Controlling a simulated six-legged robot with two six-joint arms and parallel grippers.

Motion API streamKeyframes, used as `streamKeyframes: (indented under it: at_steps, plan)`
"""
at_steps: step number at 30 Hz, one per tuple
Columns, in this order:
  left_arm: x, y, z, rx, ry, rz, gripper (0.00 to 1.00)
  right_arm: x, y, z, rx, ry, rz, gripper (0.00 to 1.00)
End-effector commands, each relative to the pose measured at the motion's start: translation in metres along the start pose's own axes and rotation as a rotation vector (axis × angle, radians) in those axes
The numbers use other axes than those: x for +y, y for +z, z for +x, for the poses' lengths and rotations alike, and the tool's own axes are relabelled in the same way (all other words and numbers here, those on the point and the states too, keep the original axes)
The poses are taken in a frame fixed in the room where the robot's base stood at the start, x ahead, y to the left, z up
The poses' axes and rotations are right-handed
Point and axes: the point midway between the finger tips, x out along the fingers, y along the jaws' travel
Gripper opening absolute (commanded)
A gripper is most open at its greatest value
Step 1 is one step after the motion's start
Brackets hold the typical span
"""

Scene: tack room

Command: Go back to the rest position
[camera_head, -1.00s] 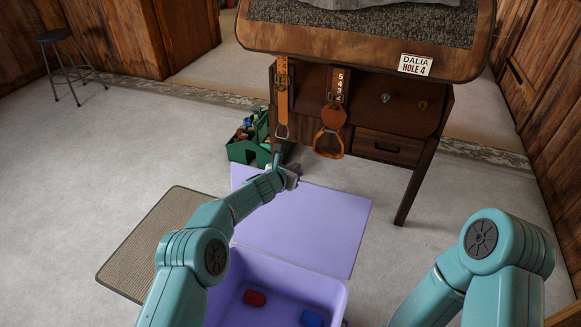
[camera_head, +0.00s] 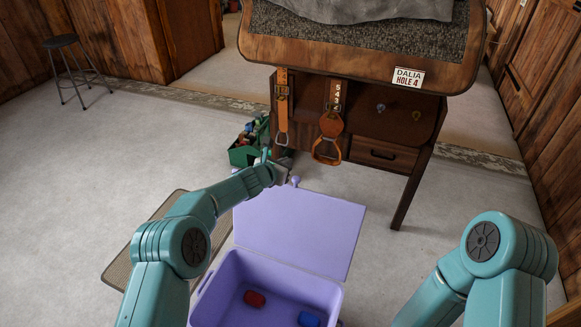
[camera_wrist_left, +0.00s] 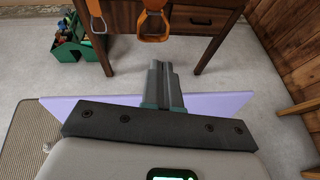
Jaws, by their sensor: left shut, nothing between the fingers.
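My left gripper (camera_head: 283,171) is shut and empty, held above the far edge of the purple box's open lid (camera_head: 300,228). In the left wrist view its closed fingers (camera_wrist_left: 163,85) point toward the wooden stand, with the lid below them. My right arm (camera_head: 490,262) shows at the lower right of the head view, but its gripper is out of view. Two orange straps hang from the stand (camera_head: 400,135); the left one ends in a metal ring (camera_head: 282,139) and the right one in an orange stirrup (camera_head: 328,150). No strap touches the gripper.
The purple box (camera_head: 232,290) holds a red item (camera_head: 254,298) and a blue item (camera_head: 309,319). A green caddy (camera_head: 243,155) stands beside the stand. A mat (camera_head: 128,268) lies at left, and a stool (camera_head: 62,41) stands far left on open floor.

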Motion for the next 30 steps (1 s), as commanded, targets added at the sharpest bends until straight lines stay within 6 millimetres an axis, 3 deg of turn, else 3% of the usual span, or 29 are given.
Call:
streamKeyframes:
  at_steps: [8,12,13,19,23,27,30]
  plan:
    - [0.011,0.007,-0.006,0.004,0.004,-0.005,0.0,-0.003,0.0,-0.007,0.0,0.0,0.0,0.0]
    - [0.045,0.014,-0.019,0.001,0.045,-0.02,0.0,-0.005,0.0,-0.015,0.0,0.0,0.0,0.0]
    - [0.053,0.007,-0.026,0.022,0.05,-0.033,0.0,-0.007,0.001,-0.019,-0.001,0.0,0.0,0.0]
    - [0.039,-0.098,-0.068,0.286,-0.042,0.111,0.0,-0.011,0.001,-0.03,0.0,0.0,0.0,0.0]
    - [0.012,-0.175,-0.118,0.479,-0.173,0.34,0.0,-0.013,0.001,-0.037,0.0,0.0,0.0,0.0]
    - [-0.032,-0.252,-0.196,0.634,-0.419,0.688,0.0,-0.016,0.001,-0.044,0.0,0.0,0.0,0.0]
    - [-0.071,-0.292,-0.261,0.658,-0.655,0.987,0.0,-0.017,0.001,-0.048,0.0,0.0,0.0,0.0]
